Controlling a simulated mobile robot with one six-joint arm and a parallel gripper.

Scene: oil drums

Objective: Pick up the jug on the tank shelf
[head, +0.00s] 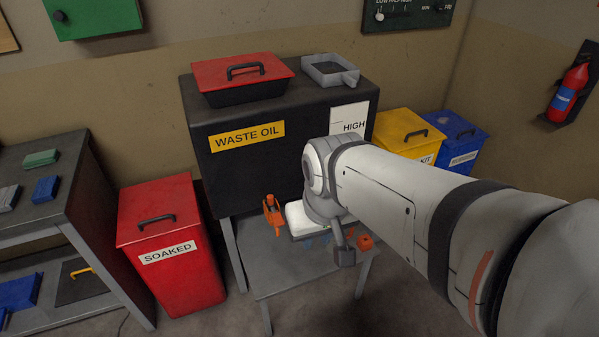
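The tank shelf (270,280) is a grey metal surface below the black tank marked WASTE OIL. An orange object (273,215) stands on it, left of my wrist; its shape is too small to name surely as the jug. A smaller orange object (365,241) shows right of my wrist. My arm comes in from the right, with its wrist low over the shelf. A white block and small blue parts show under the wrist, and I cannot tell whether they are my gripper. My fingertips cannot be made out, nor whether they hold anything.
The black tank (270,165) stands close behind my wrist, carrying a red lidded box (242,76) and a grey tray (350,78). A red SOAKED bin (165,220) stands left. Yellow (420,120) and blue (470,130) bins stand right. A grey rack fills the far left.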

